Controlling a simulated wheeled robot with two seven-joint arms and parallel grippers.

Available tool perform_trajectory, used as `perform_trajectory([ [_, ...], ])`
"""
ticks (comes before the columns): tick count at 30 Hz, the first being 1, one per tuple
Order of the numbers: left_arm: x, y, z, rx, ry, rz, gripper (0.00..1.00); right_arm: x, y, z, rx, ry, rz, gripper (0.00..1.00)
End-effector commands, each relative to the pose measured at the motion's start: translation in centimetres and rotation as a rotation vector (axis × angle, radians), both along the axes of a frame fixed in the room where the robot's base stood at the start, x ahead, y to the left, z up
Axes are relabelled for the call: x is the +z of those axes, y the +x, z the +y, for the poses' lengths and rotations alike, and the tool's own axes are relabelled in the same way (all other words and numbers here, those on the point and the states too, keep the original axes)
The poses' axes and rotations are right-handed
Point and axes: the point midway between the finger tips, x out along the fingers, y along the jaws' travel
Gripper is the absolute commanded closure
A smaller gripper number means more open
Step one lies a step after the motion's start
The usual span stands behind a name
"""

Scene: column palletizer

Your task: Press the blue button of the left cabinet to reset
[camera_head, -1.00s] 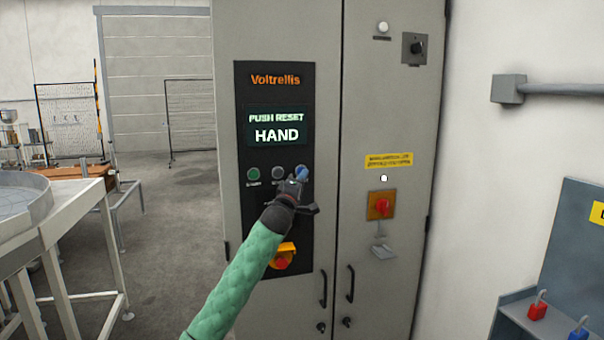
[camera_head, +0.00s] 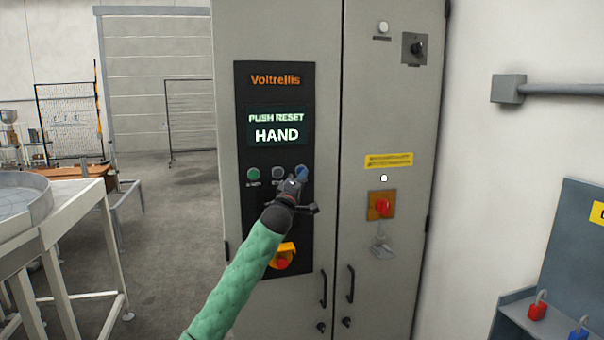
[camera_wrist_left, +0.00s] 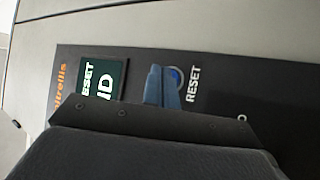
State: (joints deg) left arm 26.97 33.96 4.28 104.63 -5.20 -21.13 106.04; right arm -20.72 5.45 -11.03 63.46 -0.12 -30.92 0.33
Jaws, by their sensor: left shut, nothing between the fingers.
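The grey cabinet (camera_head: 275,30) carries a black panel marked Voltrellis, with a screen (camera_head: 277,127) reading "PUSH RESET" and "HAND". The blue button (camera_head: 302,172) is at the right end of the panel's button row; in the left wrist view the blue button (camera_wrist_left: 176,76) sits beside the word RESET. My left gripper (camera_head: 297,183) is shut and empty, its fingertips at the blue button in the head view. In the left wrist view its blue fingers (camera_wrist_left: 160,88) partly cover the button. Whether they touch it, I cannot tell. My right gripper is not in view.
A green button (camera_head: 253,174) and a dark button (camera_head: 278,173) are left of the blue one. A yellow-framed red knob (camera_head: 283,257) is below. A red switch (camera_head: 381,205) is on the right door. A white-legged table (camera_head: 75,235) stands at left.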

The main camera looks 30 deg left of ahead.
Motion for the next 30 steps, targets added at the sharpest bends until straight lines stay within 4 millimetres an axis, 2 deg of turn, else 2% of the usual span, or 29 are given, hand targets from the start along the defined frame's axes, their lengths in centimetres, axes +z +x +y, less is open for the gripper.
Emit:
perform_trajectory([
  [30, 0.04, 0.7, 0.85, 0.0, -0.001, 0.001, 1.0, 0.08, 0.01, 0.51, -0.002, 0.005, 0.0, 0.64],
])
